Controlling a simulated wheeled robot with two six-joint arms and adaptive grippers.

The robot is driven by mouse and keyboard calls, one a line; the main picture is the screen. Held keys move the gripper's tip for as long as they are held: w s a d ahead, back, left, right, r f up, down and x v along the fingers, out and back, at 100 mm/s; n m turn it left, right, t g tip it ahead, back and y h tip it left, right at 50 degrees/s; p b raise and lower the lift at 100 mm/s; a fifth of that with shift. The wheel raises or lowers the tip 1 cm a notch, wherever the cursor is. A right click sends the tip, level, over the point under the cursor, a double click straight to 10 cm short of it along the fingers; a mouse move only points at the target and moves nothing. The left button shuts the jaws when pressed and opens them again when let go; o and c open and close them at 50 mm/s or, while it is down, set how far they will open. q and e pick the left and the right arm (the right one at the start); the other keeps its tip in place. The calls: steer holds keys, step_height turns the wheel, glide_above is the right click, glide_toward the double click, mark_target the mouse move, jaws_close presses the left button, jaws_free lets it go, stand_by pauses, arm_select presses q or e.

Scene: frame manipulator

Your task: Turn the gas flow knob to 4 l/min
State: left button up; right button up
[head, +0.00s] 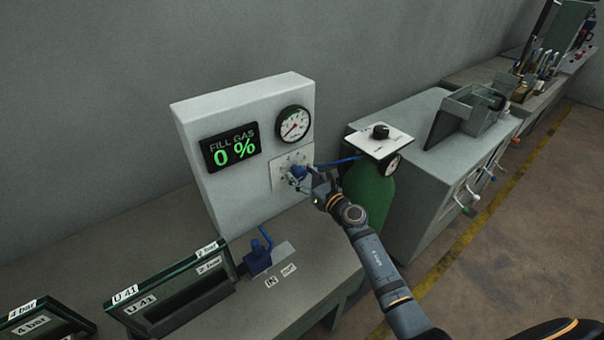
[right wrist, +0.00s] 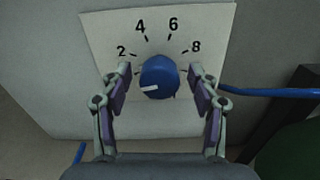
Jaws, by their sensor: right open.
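The blue gas flow knob (right wrist: 159,77) sits on a white dial plate (right wrist: 205,22) marked 2, 4, 6 and 8 in the right wrist view. Its white pointer line points left, below the 2 mark. In the head view the knob (head: 298,172) is on the front of the white fill gas box (head: 243,190), partly covered by my gripper. My right gripper (right wrist: 160,78) is open, with one finger on each side of the knob; I cannot tell whether they touch it. It also shows in the head view (head: 303,180). My left gripper is out of view.
The box carries a display reading 0 % (head: 233,150) and a round gauge (head: 293,124). A blue hose (head: 340,161) runs right to a green gas cylinder (head: 369,192). A blue-handled valve (head: 258,255) and dark frames (head: 160,295) stand on the bench in front.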

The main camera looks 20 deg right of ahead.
steer(key=shift+w+a, duration=0.1)
steer(key=shift+w, duration=0.1)
steer(key=c, duration=1.2)
